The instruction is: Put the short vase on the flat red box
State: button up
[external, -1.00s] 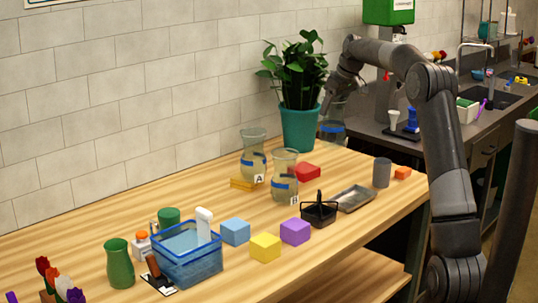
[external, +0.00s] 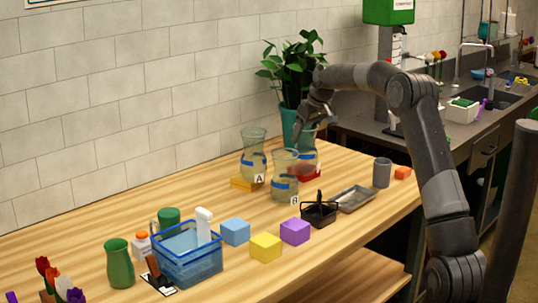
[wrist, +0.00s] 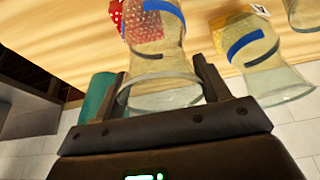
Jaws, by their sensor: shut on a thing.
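My gripper (external: 306,121) is shut on the rim of the short vase (external: 310,148), a clear glass vase with a blue band. In the external view it hangs upright at the flat red box (external: 309,174), partly behind vase B (external: 285,170). In the wrist view the short vase (wrist: 158,30) is between my fingers (wrist: 165,82), and the red box (wrist: 115,12) shows beside and through its glass. I cannot tell whether the vase's base touches the box.
Vase A (external: 253,150) stands at the flat yellow box (external: 242,183), left of the held vase. A potted plant (external: 289,122) is close behind. A black basket (external: 319,212), a metal tray (external: 355,199) and a grey cup (external: 382,172) are to the right and front.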

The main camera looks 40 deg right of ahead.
jog(key=o, duration=1.9)
jog(key=v, duration=1.1)
jog(key=s+a+r, duration=0.3)
jog(key=s+a, duration=0.6)
jog(key=a, duration=0.1)
jog(key=s+a+r, duration=0.3)
jog(key=s+a, duration=0.5)
jog(key=a, duration=0.3)
jog(key=s+a+f, duration=0.3)
jog(key=s, duration=0.5)
jog(key=s+a+f, duration=0.3)
jog(key=s+f, duration=0.1)
jog(key=s, duration=0.4)
jog(key=s+a+f+t, duration=0.1)
jog(key=s+a+f, duration=0.2)
jog(key=s, duration=0.5)
jog(key=shift+f, duration=0.7)
